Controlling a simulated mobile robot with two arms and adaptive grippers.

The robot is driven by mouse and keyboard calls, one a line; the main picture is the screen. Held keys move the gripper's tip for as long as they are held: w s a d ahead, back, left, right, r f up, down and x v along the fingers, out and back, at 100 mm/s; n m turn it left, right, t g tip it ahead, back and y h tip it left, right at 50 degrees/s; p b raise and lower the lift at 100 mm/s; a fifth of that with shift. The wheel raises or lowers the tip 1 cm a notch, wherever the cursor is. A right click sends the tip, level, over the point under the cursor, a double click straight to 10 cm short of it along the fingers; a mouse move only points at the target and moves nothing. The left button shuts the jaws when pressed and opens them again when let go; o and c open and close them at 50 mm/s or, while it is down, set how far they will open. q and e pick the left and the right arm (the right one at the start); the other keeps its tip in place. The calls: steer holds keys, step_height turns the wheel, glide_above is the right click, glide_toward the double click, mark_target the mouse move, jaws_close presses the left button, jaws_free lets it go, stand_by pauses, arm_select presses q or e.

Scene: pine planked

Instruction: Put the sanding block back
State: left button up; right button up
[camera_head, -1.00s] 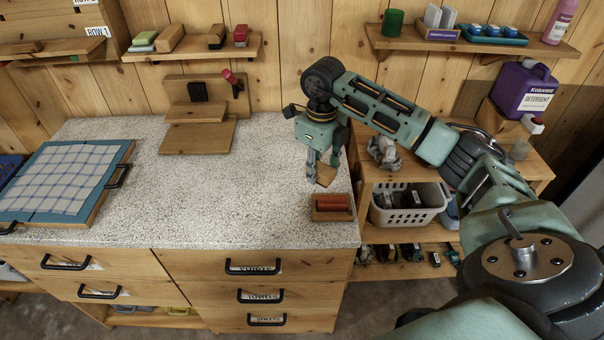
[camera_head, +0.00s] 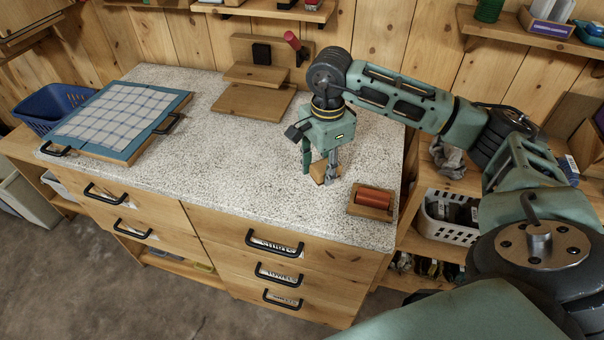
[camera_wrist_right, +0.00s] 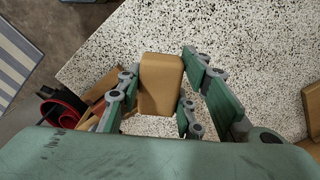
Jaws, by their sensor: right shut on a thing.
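A tan sanding block (camera_head: 323,174) is between the fingertips of my right gripper (camera_head: 319,167), low over the speckled counter and left of a small wooden tray. In the right wrist view the block (camera_wrist_right: 160,84) is a rounded tan box, and the right gripper's fingers (camera_wrist_right: 155,100) are on either side of it. The gripper is shut on it. Whether the block touches the counter is not clear. My left gripper is not in view.
The small wooden tray (camera_head: 354,209) holds a red cylinder (camera_head: 375,197) near the counter's front right. A wooden stand (camera_head: 255,103) is at the back, a blue-framed board (camera_head: 64,150) at left. The counter (camera_head: 220,170) between is clear. A wall shelf (camera_head: 260,9) is partly cropped.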

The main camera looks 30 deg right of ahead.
steer(key=p, duration=0.1)
glide_above(303, 186)
steer(key=f, duration=0.2)
steer(key=shift+s+d+f, duration=0.1)
steer(key=shift+s+f, duration=0.25)
steer(key=shift+f, duration=0.05)
steer(key=shift+w+f+p, duration=0.3)
steer(key=shift+f, duration=0.1)
step_height(303, 186, down, 3)
steer(key=shift+f+p, duration=0.1)
steer(key=shift+p, duration=0.75)
steer(key=shift+f, duration=0.3)
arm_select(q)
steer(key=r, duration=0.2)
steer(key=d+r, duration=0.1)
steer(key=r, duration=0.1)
arm_select(e)
steer(key=shift+f, duration=0.1)
steer(key=shift+f, duration=0.15)
steer(key=o, duration=1)
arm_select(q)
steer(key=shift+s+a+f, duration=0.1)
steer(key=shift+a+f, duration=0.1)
